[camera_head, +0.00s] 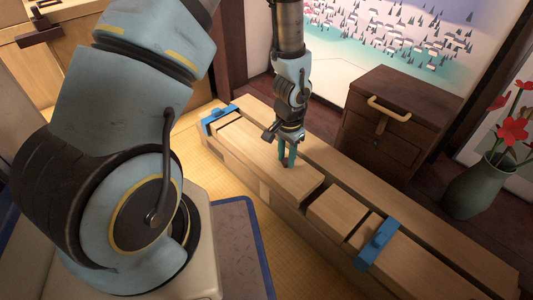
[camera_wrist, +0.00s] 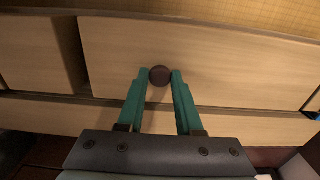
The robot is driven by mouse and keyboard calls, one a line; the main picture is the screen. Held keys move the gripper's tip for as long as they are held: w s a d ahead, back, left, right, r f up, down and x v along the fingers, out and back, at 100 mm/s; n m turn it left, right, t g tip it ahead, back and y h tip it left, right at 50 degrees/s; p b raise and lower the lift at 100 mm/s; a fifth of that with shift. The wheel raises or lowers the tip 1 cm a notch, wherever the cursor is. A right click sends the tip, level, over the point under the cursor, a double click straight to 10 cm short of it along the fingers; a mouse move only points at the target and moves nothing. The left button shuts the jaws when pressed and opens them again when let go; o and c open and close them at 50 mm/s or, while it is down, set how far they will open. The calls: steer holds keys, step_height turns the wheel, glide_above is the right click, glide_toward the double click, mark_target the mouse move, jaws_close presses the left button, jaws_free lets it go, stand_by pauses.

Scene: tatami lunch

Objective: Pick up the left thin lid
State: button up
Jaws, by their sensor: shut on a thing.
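The left thin lid (camera_head: 260,155) is a long, pale wooden panel in the top of a long wooden bench-like box. In the wrist view the lid (camera_wrist: 220,60) fills most of the middle and right. A small dark round knob (camera_wrist: 160,75) stands on it. My gripper (camera_head: 287,164) points down over the lid, and its green fingertips (camera_wrist: 160,77) are shut on the knob from both sides. I cannot tell whether the lid is lifted off the box. In the head view the fingers hide the knob.
A shorter wooden panel (camera_head: 337,209) lies to the right, past a dark gap. Blue clips (camera_head: 218,115) (camera_head: 378,243) sit across the box near the panels. A dark cabinet (camera_head: 395,125) and a vase of red flowers (camera_head: 478,187) stand behind. Tatami (camera_head: 305,265) lies in front.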

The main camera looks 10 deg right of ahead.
jaws_close()
stand_by(0.7)
steer(key=shift+r, duration=0.1)
